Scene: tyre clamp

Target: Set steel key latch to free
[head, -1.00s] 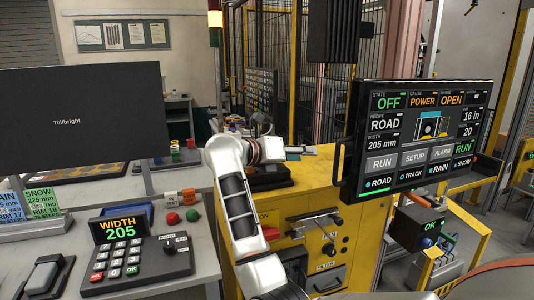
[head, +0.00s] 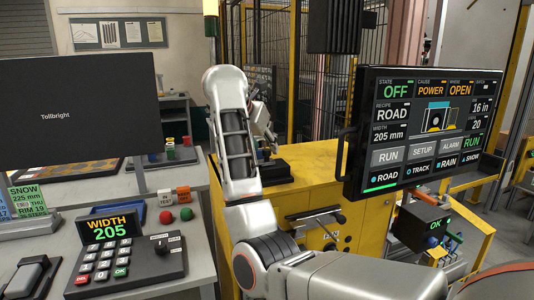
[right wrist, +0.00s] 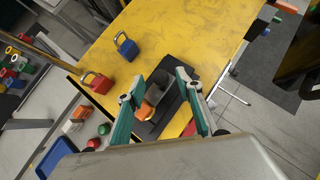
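On the yellow cabinet top, a black base (right wrist: 174,95) carries a small fitting (right wrist: 154,94) with grey and orange-brown parts. This may be the key latch; its setting cannot be read. My right gripper (right wrist: 160,80) is open, its two teal fingers apart above the base, with the fitting showing between them. No contact can be made out. In the head view the same black base (head: 272,171) is partly hidden behind my right gripper (head: 265,140). My left gripper is not in view.
A blue padlock (right wrist: 126,46) and a red padlock (right wrist: 98,82) lie on the cabinet top (head: 310,165). The cabinet front has a steel bar handle (head: 315,214). A screen (head: 430,130) stands at the right, and a keypad (head: 128,250) on the grey bench at the left.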

